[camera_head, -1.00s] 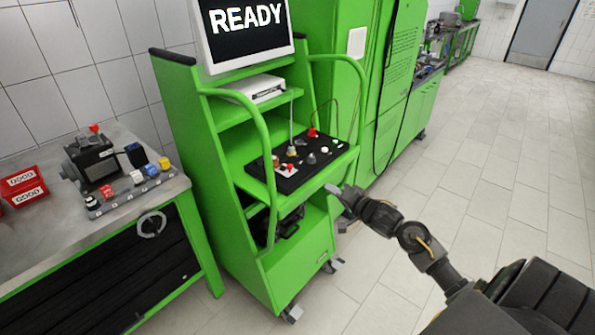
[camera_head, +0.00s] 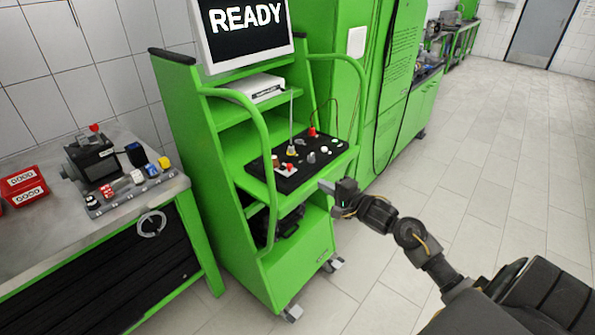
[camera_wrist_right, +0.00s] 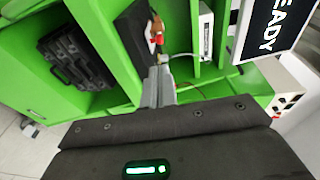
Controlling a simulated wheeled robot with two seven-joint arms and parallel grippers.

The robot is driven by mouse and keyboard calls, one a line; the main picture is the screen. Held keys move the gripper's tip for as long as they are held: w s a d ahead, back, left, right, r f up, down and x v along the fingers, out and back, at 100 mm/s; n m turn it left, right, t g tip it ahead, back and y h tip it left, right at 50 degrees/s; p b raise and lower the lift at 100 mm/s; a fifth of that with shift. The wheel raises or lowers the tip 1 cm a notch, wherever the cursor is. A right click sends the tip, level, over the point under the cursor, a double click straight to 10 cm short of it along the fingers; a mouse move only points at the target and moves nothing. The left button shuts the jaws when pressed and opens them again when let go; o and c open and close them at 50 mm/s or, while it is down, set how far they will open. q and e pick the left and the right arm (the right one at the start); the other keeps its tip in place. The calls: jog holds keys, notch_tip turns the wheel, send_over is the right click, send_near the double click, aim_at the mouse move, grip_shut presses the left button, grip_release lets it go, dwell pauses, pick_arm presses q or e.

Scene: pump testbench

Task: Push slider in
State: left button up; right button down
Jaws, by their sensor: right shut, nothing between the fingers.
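The green testbench has a shelf with a black control panel (camera_head: 322,165) that bears knobs, buttons and small fittings. I cannot tell for sure which part is the slider; the panel shelf (camera_head: 277,195) sticks out at the front of the frame. My right gripper (camera_head: 325,186) is shut and empty, just right of and below the shelf's front right edge. In the right wrist view, its grey fingers (camera_wrist_right: 159,84) are together and point towards the edge of the black panel (camera_wrist_right: 135,38) with a red and brown fitting (camera_wrist_right: 156,30). Contact cannot be told. My left gripper is out of view.
A screen (camera_head: 245,28) reading READY stands on top, with a white box (camera_head: 252,89) below it. Green curved handrails (camera_head: 262,130) flank the shelf. A steel workbench (camera_head: 40,228) with devices stands at left. Floor at right is clear.

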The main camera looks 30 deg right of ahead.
jog(key=p, duration=0.3)
send_near(289, 166)
jog(key=w, duration=0.4)
jog(key=shift+w+f, duration=0.3)
jog(key=shift+f, duration=0.1)
jog(key=shift+w+a+f, duration=0.15)
jog(key=shift+w+f, duration=0.05)
jog(key=shift+w, duration=0.6)
jog(key=w, duration=0.1)
jog(key=w+a+b, duration=0.1)
jog(key=w, duration=0.1)
jog(key=shift+w, duration=0.3)
jog(key=shift+r, duration=0.1)
